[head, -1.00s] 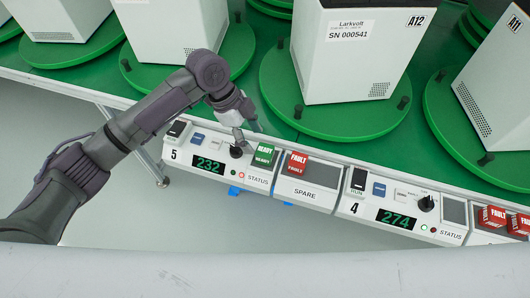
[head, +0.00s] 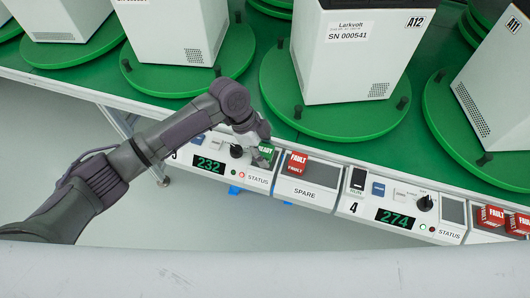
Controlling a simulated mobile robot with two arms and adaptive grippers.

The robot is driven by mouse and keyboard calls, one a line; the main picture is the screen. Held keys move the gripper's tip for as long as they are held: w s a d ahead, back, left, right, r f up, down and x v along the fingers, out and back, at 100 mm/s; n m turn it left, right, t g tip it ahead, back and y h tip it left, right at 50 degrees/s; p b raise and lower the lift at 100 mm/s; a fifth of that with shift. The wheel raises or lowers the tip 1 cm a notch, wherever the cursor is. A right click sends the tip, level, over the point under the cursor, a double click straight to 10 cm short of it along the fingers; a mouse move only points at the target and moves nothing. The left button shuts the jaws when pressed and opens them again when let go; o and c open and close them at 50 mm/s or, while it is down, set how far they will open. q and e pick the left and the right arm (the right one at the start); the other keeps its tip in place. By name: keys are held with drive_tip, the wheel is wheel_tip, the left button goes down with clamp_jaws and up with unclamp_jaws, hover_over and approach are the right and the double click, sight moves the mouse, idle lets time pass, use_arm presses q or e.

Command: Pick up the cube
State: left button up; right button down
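A green cube marked READY (head: 267,151) sits at the right end of the station 5 panel, partly covered by my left gripper. My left gripper (head: 260,146) is right at this cube, with its fingers over the cube's upper left side. I cannot tell whether the fingers are open or touching it. A red cube marked FAULT (head: 297,162) sits just to the right on the SPARE panel. Two more red FAULT cubes (head: 490,217) sit at the far right. My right gripper is not in view.
Station 5's display (head: 209,164) reads 232, and station 4's display (head: 397,217) reads 274. A black knob (head: 425,203) stands up on panel 4. Behind the panels, white boxes (head: 355,60) stand on green turntables (head: 335,122) with black pegs.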

use_arm(q)
drive_tip(key=c, duration=0.5)
drive_tip(key=shift+c, duration=0.2)
